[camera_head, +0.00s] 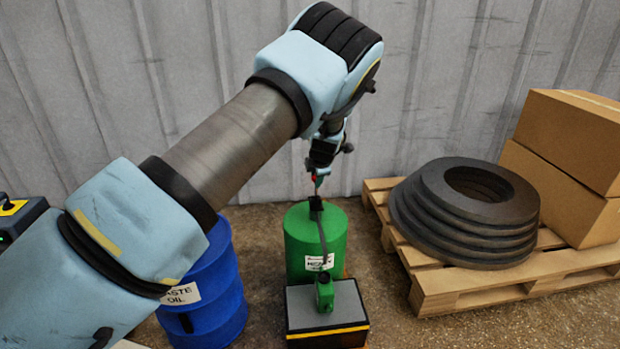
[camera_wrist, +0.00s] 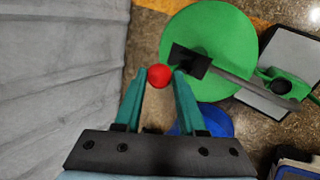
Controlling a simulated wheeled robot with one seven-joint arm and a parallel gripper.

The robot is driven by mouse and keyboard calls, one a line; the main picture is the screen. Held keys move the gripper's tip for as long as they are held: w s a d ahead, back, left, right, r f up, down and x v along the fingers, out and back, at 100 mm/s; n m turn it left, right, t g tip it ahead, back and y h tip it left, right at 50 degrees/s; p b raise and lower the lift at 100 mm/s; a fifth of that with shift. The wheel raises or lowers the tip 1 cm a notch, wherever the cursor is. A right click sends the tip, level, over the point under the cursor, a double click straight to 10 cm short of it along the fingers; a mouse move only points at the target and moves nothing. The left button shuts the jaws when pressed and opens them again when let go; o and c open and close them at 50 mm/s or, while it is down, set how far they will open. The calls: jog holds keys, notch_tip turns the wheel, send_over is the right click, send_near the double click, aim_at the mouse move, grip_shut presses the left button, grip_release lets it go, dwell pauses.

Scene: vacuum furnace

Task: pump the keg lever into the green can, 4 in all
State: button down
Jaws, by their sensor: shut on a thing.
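A green keg (camera_head: 300,240) with a white label stands on the floor. On its top is a black pump head (camera_head: 316,204), also in the wrist view (camera_wrist: 188,60). A dark spout (camera_head: 321,235) runs from the head to a small green can (camera_head: 325,295) standing in front. In the wrist view the spout (camera_wrist: 230,80) ends over or beside the can (camera_wrist: 296,88); I cannot tell which. My gripper (camera_wrist: 160,74) is shut on the lever's red knob (camera_wrist: 158,72), above the keg in the head view (camera_head: 318,178). The can's inside is not visible.
The can stands on a grey-topped box (camera_head: 345,305) with a yellow stripe. A blue waste oil drum (camera_head: 215,285) is left of the keg. A wooden pallet (camera_head: 470,285) with black rings (camera_head: 440,215) and cartons (camera_head: 570,140) is at right. A corrugated wall (camera_head: 420,90) stands behind.

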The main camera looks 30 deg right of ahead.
jog(key=shift+s+a+f+p, duration=0.25)
jog(key=shift+s+a+f, duration=0.15)
jog(key=shift+s, duration=0.35)
jog(key=shift+s+a+f+p, duration=0.25)
jog(key=shift+s+f, duration=0.3)
jog(key=shift+s, duration=0.25)
jog(key=shift+s+a+f+p, duration=0.25)
jog(key=shift+s+a+f, duration=0.15)
jog(key=shift+s, duration=0.35)
jog(key=shift+f, duration=0.1)
jog(key=c, duration=0.5)
grip_release()
jog(key=shift+w+d+r, duration=0.1)
jog(key=shift+w+r, duration=0.15)
jog(key=shift+r, duration=0.1)
jog(key=p+v, duration=0.2)
jog(key=v, duration=0.8)
jog(key=shift+r, duration=0.4)
